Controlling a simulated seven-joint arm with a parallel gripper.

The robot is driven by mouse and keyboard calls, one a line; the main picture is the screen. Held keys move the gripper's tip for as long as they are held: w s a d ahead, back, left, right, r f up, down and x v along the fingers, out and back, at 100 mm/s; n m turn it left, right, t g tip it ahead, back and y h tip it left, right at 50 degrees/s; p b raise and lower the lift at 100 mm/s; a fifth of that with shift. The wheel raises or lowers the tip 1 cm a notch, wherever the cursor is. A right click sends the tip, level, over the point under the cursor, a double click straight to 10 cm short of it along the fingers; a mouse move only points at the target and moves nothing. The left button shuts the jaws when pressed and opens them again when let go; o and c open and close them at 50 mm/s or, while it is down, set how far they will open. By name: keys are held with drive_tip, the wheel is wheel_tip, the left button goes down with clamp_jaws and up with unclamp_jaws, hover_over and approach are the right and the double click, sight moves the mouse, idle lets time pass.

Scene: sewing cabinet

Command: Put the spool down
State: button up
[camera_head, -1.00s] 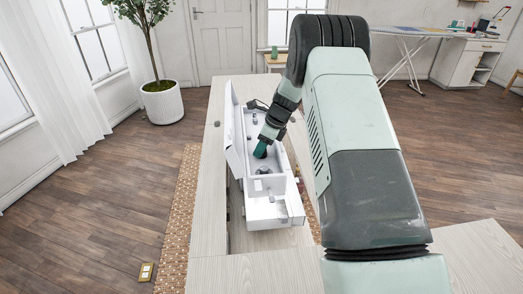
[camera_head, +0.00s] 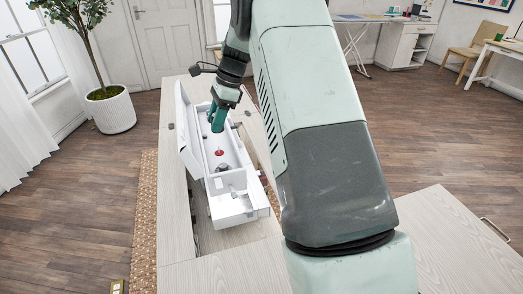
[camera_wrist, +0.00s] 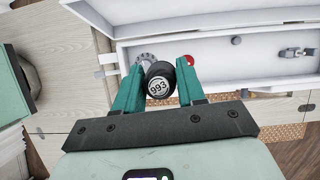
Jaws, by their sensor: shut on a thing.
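My gripper (camera_wrist: 158,85) is shut on a dark spool (camera_wrist: 158,87) with a round white label reading 993. The spool sits between the two teal fingers, end toward the wrist camera. In the head view my gripper (camera_head: 216,122) points down over the white machine body (camera_head: 238,181); the spool cannot be made out there. A small red disc (camera_head: 219,153) with a thin upright pin lies on the white body below the fingertips. In the wrist view the red disc (camera_wrist: 187,60) shows just right of the spool, partly behind a finger.
A grey ring-like part (camera_wrist: 147,58) shows behind the spool. A raised white wall (camera_head: 186,125) runs along the body's left side. A dark knob (camera_head: 223,168) stands near the red disc. The pale wooden cabinet top (camera_head: 178,215) surrounds the machine.

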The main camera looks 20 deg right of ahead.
drive_tip(key=s+d+r+n+g+h, duration=0.1)
drive_tip(key=s+d+r+n+g, duration=0.15)
drive_tip(key=s+n, duration=0.35)
drive_tip(key=s+d+r+n+g+h, duration=0.1)
drive_tip(key=s+r+n+h, duration=0.15)
drive_tip(key=s+n, duration=0.4)
drive_tip(key=w+d+f+m+t, duration=0.4)
drive_tip(key=w+d+f+m, duration=0.5)
drive_tip(key=m, duration=0.6)
drive_tip(key=w+d+f+m+t, duration=0.4)
drive_tip(key=w+d+f+m, duration=0.45)
drive_tip(key=m, duration=0.75)
drive_tip(key=shift+t+h, duration=0.25)
drive_tip(key=shift+h, duration=0.3)
drive_tip(key=f, duration=0.4)
drive_tip(key=s+f, duration=0.1)
drive_tip(key=f, duration=0.3)
drive_tip(key=s+d+f, duration=0.1)
drive_tip(key=f, duration=0.3)
drive_tip(key=shift+f, duration=0.2)
